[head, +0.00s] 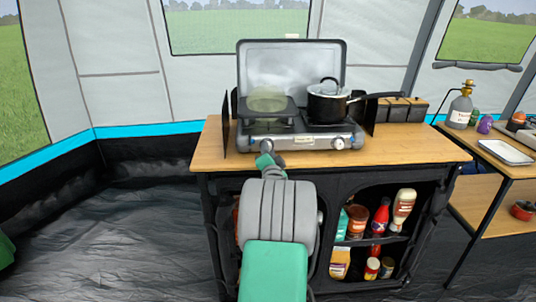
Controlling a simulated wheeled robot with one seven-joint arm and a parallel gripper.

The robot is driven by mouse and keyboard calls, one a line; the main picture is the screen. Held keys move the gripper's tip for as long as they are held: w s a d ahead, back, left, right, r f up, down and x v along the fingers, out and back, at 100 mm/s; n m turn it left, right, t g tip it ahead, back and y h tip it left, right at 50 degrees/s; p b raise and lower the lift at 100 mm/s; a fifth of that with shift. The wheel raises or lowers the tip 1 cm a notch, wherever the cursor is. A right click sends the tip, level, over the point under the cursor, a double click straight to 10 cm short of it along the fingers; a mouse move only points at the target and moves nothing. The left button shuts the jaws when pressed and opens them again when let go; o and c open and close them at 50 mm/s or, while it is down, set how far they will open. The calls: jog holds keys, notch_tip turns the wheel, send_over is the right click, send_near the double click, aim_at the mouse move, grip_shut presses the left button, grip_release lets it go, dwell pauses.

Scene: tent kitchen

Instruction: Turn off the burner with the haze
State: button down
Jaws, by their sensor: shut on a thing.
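A two-burner camping stove (295,140) with its lid raised stands on the wooden-topped cabinet. A faint yellowish haze (267,98) hangs over its left burner (265,113). A black pot (328,103) with a lid sits on the right burner. The left knob (266,145) is on the stove's front panel, partly hidden by my gripper. The right knob (338,143) is in plain sight. My gripper (267,153) reaches the front panel from below and is shut on the left knob. Its fingertips are small, and the knob's exact angle cannot be read.
Dark windscreens stand at both stove sides. The wooden top (415,148) is clear at the right. Bottles and jars (380,215) fill the cabinet shelves below. A side table at right holds a grey gas bottle (460,109) and a tray (507,152).

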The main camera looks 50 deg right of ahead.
jog(key=shift+r+m, duration=0.1)
jog(key=shift+m, duration=0.3)
jog(key=c, duration=1.4)
grip_release()
jog(key=shift+s+d, duration=0.1)
jog(key=o, duration=0.3)
jog(key=shift+o, duration=0.2)
